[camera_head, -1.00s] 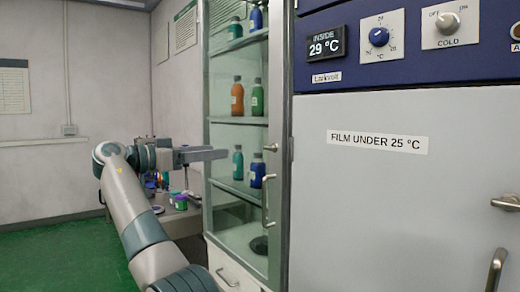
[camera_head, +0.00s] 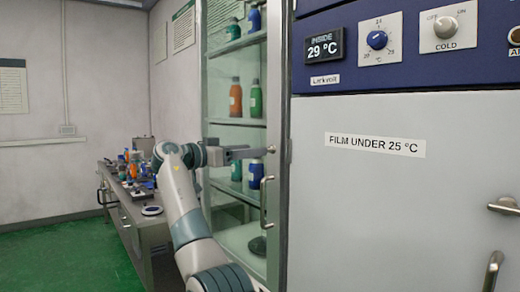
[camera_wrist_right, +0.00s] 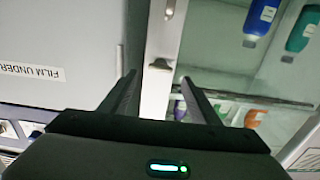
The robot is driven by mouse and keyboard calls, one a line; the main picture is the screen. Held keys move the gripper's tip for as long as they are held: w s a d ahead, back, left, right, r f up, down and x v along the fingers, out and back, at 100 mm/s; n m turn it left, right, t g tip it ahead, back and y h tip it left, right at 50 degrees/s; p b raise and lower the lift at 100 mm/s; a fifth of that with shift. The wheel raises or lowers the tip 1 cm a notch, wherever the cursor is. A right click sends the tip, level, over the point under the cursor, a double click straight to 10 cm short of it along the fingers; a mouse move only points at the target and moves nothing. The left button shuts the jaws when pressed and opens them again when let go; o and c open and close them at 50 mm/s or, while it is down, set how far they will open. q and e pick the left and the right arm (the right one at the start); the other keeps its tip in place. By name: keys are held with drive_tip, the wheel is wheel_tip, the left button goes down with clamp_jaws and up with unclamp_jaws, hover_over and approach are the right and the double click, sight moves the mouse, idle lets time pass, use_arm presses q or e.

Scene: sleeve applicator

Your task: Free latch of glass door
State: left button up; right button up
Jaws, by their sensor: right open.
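The glass door (camera_head: 235,135) of the tall cabinet is closed. Its small metal latch (camera_head: 271,149) sits on the door's right-hand frame, above the vertical bar handle (camera_head: 265,205). My right gripper (camera_head: 260,152) reaches across the glass from the left, its tip close to the latch. In the right wrist view, the open fingers (camera_wrist_right: 158,78) point at the door frame, and the latch (camera_wrist_right: 160,65) shows between and just beyond their tips. Nothing is held. I cannot tell whether a finger touches the latch. My left gripper is not in view.
Several bottles (camera_head: 235,98) stand on shelves behind the glass. A grey cabinet (camera_head: 400,200) with a blue control panel (camera_head: 350,80) is close on the right. A cluttered bench (camera_head: 130,205) stands at the left; green floor (camera_head: 60,260) there is free.

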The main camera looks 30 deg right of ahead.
drive_tip(key=d, duration=0.4)
drive_tip(key=shift+w+d, duration=0.15)
drive_tip(key=shift+d, duration=0.05)
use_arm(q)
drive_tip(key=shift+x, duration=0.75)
use_arm(e)
drive_tip(key=c, duration=1.1)
